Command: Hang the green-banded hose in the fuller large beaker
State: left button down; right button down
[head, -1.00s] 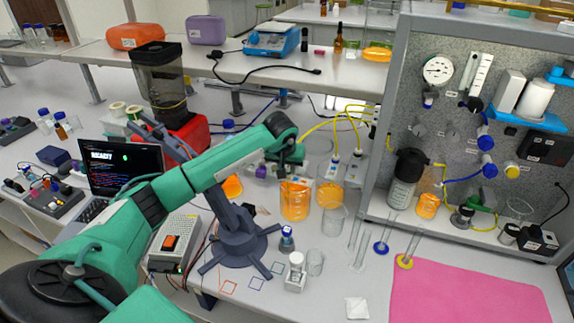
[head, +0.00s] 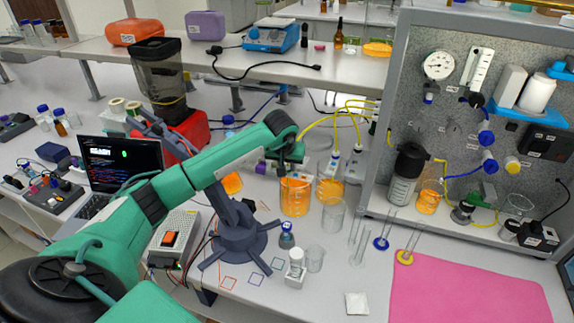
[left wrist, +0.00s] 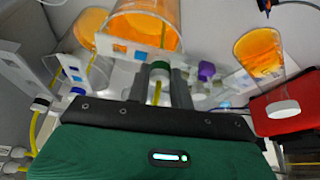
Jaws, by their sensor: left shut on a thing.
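My left gripper (head: 289,166) is just behind the front orange-filled large beaker (head: 296,198) in the head view. In the left wrist view its fingers (left wrist: 161,78) are shut around a green band (left wrist: 160,67) on a yellow hose (left wrist: 157,92), the green-banded hose. The hose's lower end is hard to make out. The front beaker also shows in the left wrist view (left wrist: 147,22), close beyond the fingertips. A second orange-filled beaker (head: 330,191) stands to its right. The front beaker looks the fuller, but the levels are hard to compare. My right gripper is out of view.
Other yellow hoses (head: 357,132) arch at the right, near white holders. An empty glass beaker (head: 334,214) and measuring cylinders (head: 360,245) stand in front. Another orange vessel (head: 232,185) is partly behind my arm.

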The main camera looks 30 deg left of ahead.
pick_arm(q)
jog(key=shift+f, duration=0.15)
jog(key=c, duration=1.1)
grip_release()
jog(key=shift+c, duration=0.2)
jog(key=b+v, duration=0.5)
jog(key=v, duration=0.9)
jog(key=shift+f, duration=0.15)
